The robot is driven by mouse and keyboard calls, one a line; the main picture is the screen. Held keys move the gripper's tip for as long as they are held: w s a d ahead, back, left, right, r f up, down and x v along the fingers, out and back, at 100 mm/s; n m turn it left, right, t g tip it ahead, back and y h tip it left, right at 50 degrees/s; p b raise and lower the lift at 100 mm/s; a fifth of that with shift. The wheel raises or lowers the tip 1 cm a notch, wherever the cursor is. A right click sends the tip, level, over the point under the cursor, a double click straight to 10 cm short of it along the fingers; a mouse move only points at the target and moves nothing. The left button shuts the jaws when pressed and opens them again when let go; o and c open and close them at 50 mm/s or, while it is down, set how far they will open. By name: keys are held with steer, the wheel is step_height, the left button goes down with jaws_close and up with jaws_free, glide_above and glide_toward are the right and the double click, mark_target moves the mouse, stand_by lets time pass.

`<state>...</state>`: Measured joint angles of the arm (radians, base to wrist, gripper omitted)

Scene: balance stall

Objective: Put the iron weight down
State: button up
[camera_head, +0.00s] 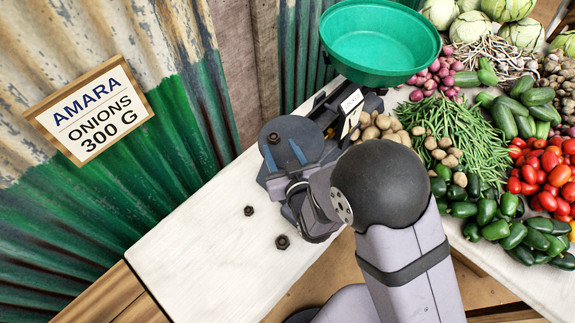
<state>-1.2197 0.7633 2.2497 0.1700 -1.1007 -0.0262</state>
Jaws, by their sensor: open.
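My gripper (285,154), with two blue fingers, is open over the dark round plate (297,128) of the balance. A small dark iron weight (274,138) stands on that plate, just beyond the fingertips and toward the left rim. Whether a finger still touches it is too small to tell. Two more dark weights stand on the pale board to the lower left, a smaller one (249,210) and a larger one (282,242). The balance's green pan (379,45) at the top looks empty. My wrist and arm hide part of the balance body.
A sign (91,110) on the corrugated wall reads "AMARA ONIONS 300 G". Red onions (436,75), potatoes (377,129), green beans (459,135), peppers and tomatoes (548,174) crowd the right side. The pale board (205,255) is clear around the two loose weights.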

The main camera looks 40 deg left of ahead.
steer(key=b+v, duration=0.1)
steer(key=v, duration=0.5)
steer(key=shift+s+d, duration=0.1)
steer(key=w+d+f+m+h, duration=0.1)
steer(key=w+d+m+h, duration=0.25)
steer(key=w+d, duration=0.45)
steer(key=w+d+f+m+h, duration=0.2)
steer(key=w+d+h, duration=0.25)
steer(key=d, duration=0.65)
steer(key=s+d+r+m+g+h, duration=0.1)
steer(key=s+d+m+g+h, duration=0.1)
steer(key=d, duration=1)
steer(key=s+d+r+m+g+h, duration=0.1)
steer(key=s+d+m+g, duration=0.3)
steer(key=d, duration=0.9)
steer(key=s+h, duration=0.1)
steer(key=s, duration=0.2)
steer(key=shift+s+r+m+g, duration=0.3)
steer(key=shift+s+m+g, duration=0.05)
steer(key=shift+g, duration=0.05)
